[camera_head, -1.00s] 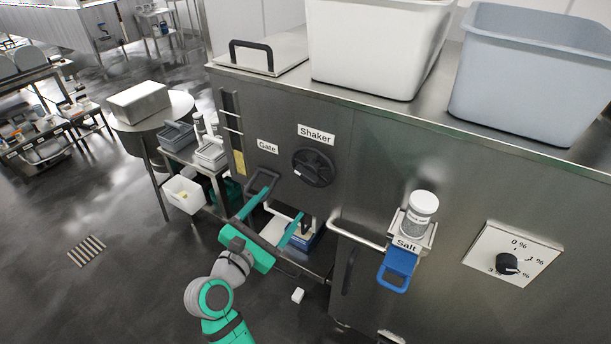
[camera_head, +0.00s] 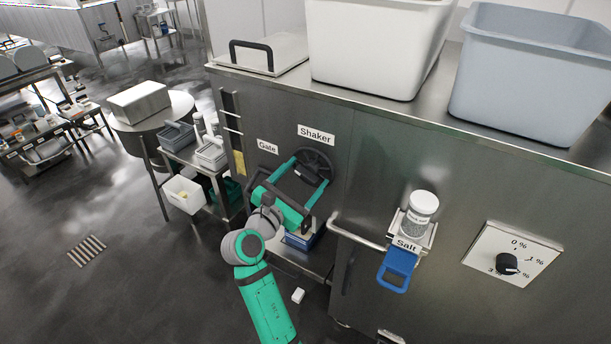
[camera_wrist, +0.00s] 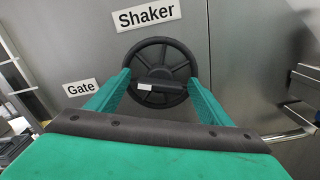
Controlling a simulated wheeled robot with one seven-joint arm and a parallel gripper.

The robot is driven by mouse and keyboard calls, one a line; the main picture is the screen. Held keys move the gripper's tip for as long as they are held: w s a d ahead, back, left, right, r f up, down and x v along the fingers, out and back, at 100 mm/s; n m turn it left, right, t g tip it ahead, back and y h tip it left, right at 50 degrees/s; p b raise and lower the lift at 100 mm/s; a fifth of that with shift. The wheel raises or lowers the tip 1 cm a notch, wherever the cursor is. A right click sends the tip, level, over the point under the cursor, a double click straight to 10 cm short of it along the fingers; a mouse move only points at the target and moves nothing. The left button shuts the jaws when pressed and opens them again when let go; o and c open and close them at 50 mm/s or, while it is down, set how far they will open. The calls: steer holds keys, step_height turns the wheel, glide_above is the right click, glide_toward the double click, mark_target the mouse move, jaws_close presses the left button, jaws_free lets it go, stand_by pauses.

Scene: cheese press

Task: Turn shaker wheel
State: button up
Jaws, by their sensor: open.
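The shaker wheel (camera_head: 318,160) is a black spoked handwheel on the steel machine front, below the "Shaker" label. In the wrist view the wheel (camera_wrist: 161,50) shows nearly whole, with a dark bar and a small white patch across its middle. My gripper (camera_head: 308,166) is open and faces the wheel. In the wrist view the green fingers of my gripper (camera_wrist: 160,78) stand apart, one toward each side of the wheel. The fingertips overlap the lower half of the rim in the picture; I cannot tell whether they touch it.
A "Gate" label (camera_head: 267,146) is left of the wheel. A steel rail (camera_head: 357,236) and a salt shaker (camera_head: 420,212) in a holder are to the right. A blue-based item (camera_head: 300,240) sits low beneath my gripper. White and grey tubs stand on top.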

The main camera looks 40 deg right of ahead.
steer(key=shift+w+d, duration=0.1)
steer(key=shift+d, duration=0.1)
steer(key=c, duration=1)
steer(key=shift+c, duration=0.2)
steer(key=shift+m, duration=0.3)
